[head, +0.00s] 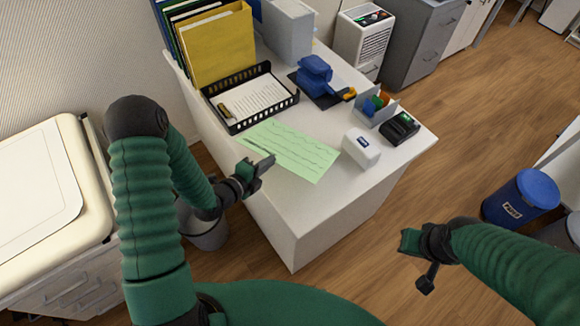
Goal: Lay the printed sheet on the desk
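The printed sheet (294,152) is pale green with wavy dark lines. It appears to lie flat on the white desk (285,205), close to the desk's left edge and in front of a black tray. My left gripper (259,168) is at the sheet's near-left edge and overlaps it in the picture. I cannot tell whether its fingers touch or pinch the paper. My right gripper (415,258) is off to the right of the desk, over the floor, with nothing visible in it; its finger gap is unclear.
The black tray (262,122) holds white paper. Yellow and dark binders (220,47) stand behind it. A blue device (315,77), a white box (361,149) and a black device (400,128) sit rightward. A bin (207,232) stands below-left. The desk's near corner is bare.

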